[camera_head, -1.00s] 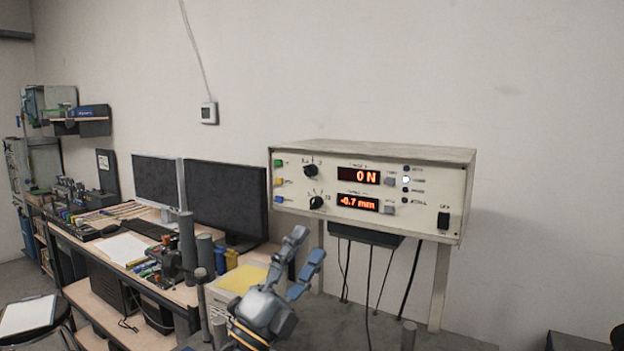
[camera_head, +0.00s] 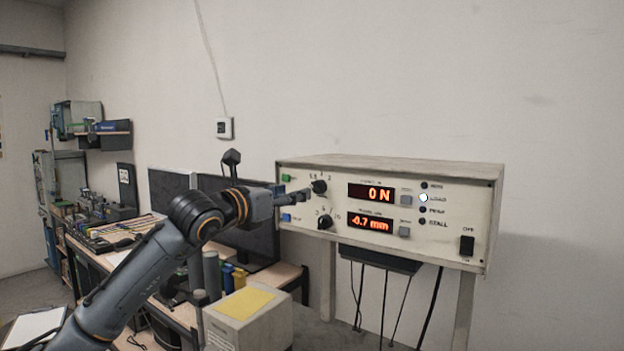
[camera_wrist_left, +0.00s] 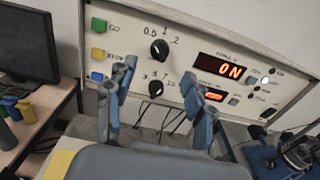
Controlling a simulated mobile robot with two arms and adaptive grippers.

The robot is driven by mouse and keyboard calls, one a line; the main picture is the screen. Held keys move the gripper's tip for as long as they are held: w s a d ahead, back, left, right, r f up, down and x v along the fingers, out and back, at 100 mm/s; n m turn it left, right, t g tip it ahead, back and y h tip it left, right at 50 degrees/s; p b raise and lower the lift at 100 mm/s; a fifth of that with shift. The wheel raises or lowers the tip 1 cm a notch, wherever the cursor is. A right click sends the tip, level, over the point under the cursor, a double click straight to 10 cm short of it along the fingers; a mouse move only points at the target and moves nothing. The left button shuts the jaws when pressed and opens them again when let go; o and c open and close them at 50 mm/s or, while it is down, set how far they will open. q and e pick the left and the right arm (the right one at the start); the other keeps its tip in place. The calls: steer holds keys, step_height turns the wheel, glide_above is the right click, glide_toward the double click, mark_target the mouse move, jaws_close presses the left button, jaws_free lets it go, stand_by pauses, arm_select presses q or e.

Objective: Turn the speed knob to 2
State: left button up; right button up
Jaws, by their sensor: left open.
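The control box (camera_head: 450,210) has two black knobs on its front. The upper knob (camera_head: 319,187) has the marks 0.5, 1 and 2 around it, which read clearly in the left wrist view (camera_wrist_left: 159,49). I cannot tell for sure which mark its pointer is at. The lower knob (camera_head: 324,222) is just below it and also shows in the left wrist view (camera_wrist_left: 155,88). My left gripper (camera_head: 304,198) is open in front of the knobs. In the left wrist view its fingers (camera_wrist_left: 159,70) are spread to either side of the knobs, apart from them. My right gripper is not in view.
The displays (camera_head: 370,194) read 0 N and -0.7 mm. Green and blue buttons line the panel's left edge; a dark rocker switch (camera_head: 467,246) is at its right. A desk with monitors (camera_head: 236,215) and a pale box with a yellow top (camera_head: 246,302) stand left and below.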

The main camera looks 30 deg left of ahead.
mark_target(314, 187)
arm_select(q)
steer(key=w+p, duration=0.1)
steer(key=w, duration=0.1)
steer(key=w+p, duration=0.1)
steer(key=w, duration=0.2)
steer(key=w+d+p, duration=0.1)
steer(key=w, duration=0.1)
steer(key=shift+w+r, duration=0.15)
steer(key=shift+w, duration=0.05)
steer(key=shift+w+d+f+p, duration=0.1)
steer(key=shift+w+f+p, duration=0.1)
steer(key=shift+w+p, duration=0.15)
steer(key=shift+c, duration=0.2)
jaws_close()
